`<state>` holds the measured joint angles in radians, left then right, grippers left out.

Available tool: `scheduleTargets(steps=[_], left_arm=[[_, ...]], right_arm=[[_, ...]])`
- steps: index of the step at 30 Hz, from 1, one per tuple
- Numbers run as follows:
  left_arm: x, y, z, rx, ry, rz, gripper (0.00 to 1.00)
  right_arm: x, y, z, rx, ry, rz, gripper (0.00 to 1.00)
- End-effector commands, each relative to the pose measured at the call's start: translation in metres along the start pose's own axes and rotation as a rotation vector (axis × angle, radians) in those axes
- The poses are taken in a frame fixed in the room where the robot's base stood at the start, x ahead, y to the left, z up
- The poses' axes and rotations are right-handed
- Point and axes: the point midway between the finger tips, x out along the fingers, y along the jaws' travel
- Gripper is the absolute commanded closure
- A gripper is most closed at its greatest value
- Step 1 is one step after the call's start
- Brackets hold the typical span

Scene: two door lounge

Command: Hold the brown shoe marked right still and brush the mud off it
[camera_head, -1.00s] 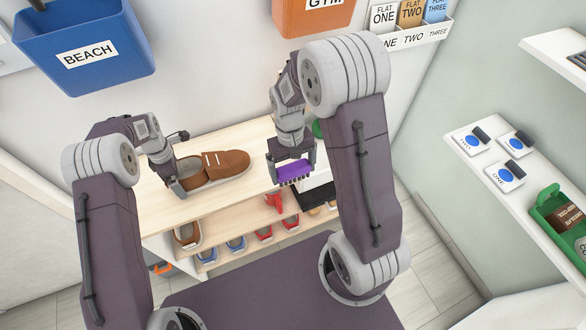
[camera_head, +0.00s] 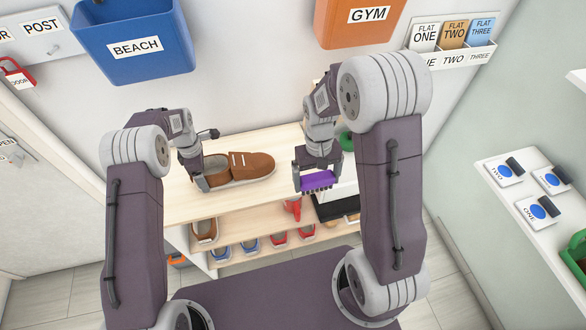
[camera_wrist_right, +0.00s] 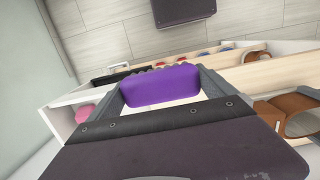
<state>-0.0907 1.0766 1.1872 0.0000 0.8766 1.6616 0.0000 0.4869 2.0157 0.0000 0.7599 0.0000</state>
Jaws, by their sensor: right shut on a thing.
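The brown shoe (camera_head: 250,165) lies on the wooden bench top (camera_head: 225,200), toe to the right; it also shows partly at the right edge of the wrist view (camera_wrist_right: 291,104). I cannot make out a mark or mud on it. My left gripper (camera_head: 201,182) is at the heel end of the shoe, with a finger at its near side; its hold is not clear. My right gripper (camera_head: 317,175) is shut on a purple brush (camera_head: 319,181), bristles downward, to the right of the toe and apart from the shoe. The brush fills the jaws in the wrist view (camera_wrist_right: 160,86).
Several shoes, among them a brown one (camera_head: 205,229), stand on the shelf below. A blue BEACH bin (camera_head: 135,45) and an orange GYM bin (camera_head: 360,20) hang on the wall. A white shelf (camera_head: 510,205) with cards is at the right. A green object (camera_head: 347,140) is behind my right gripper.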

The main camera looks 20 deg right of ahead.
Motion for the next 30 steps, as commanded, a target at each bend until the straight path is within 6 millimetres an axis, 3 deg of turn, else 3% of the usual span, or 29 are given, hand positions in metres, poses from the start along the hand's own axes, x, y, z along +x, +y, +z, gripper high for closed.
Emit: scheduleTargets(steps=[20, 23, 26, 30], left_arm=[[0.002, -0.001, 0.000, 0.000, 0.000, -0.004, 0.54], [0.002, -0.001, 0.000, 0.000, 0.000, -0.004, 0.54], [0.002, -0.001, 0.000, 0.001, 0.000, -0.005, 0.54], [0.002, -0.002, 0.000, 0.001, 0.000, -0.005, 0.54]], right_arm=[[0.000, 0.000, 0.000, 0.012, -0.007, 0.005, 0.38], [0.001, 0.000, 0.001, 0.124, -0.024, 0.005, 0.38], [-0.001, -0.003, 0.002, 0.364, -0.043, -0.014, 0.38], [-0.013, -0.013, -0.015, 0.787, -0.076, -0.065, 0.38]])
